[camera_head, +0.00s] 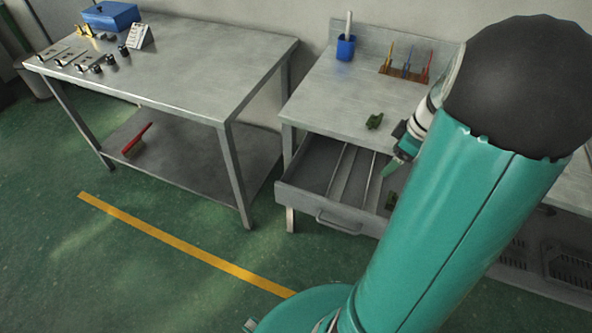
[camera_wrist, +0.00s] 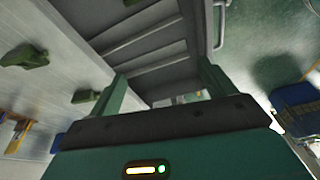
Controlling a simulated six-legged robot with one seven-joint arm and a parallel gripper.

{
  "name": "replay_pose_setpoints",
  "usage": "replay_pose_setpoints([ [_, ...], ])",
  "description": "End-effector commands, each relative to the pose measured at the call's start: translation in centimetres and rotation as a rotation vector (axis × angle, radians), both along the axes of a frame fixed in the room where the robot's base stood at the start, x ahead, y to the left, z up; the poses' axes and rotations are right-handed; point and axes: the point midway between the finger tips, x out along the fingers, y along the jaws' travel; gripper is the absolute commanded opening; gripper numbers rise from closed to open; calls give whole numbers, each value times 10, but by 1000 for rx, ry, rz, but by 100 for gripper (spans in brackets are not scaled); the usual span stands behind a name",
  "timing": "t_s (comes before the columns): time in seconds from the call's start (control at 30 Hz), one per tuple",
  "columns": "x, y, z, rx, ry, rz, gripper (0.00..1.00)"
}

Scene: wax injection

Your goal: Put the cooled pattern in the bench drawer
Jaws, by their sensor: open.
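The bench drawer (camera_head: 315,195) is pulled out and divided into long compartments; it also shows in the wrist view (camera_wrist: 138,38). A small dark green pattern (camera_head: 374,121) lies on the bench top in the head view. The wrist view shows two green pieces on the bench top, one farther left (camera_wrist: 25,57) and one closer to my gripper (camera_wrist: 85,96). A green piece (camera_head: 391,200) lies in the drawer's right part, partly hidden by my arm. My gripper (camera_head: 392,166) is above the drawer. In the wrist view its fingers (camera_wrist: 161,78) are apart, with nothing held between them.
The bench (camera_head: 318,92) holds a blue cup (camera_head: 345,47) and a rack of coloured tools (camera_head: 405,72). A steel table (camera_head: 205,60) to the left carries a blue box (camera_head: 110,15) and metal parts. A red object (camera_head: 137,138) lies on its shelf. Floor in front is clear.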

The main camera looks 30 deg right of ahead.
Motion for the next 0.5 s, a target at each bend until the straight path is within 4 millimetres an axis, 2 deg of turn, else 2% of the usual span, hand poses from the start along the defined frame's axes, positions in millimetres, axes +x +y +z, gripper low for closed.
replay_pose_setpoints([
  [0.03, 11, 27, 20, -23, 5, -14, 83],
  [0.13, 22, 75, 50, -52, 16, -85, 83],
  [0.23, 26, 123, 76, -77, 8, -160, 83],
  [0.37, 19, 181, 105, -93, -25, -262, 83],
  [0.5, 0, 237, 129, -82, -83, -374, 83],
])
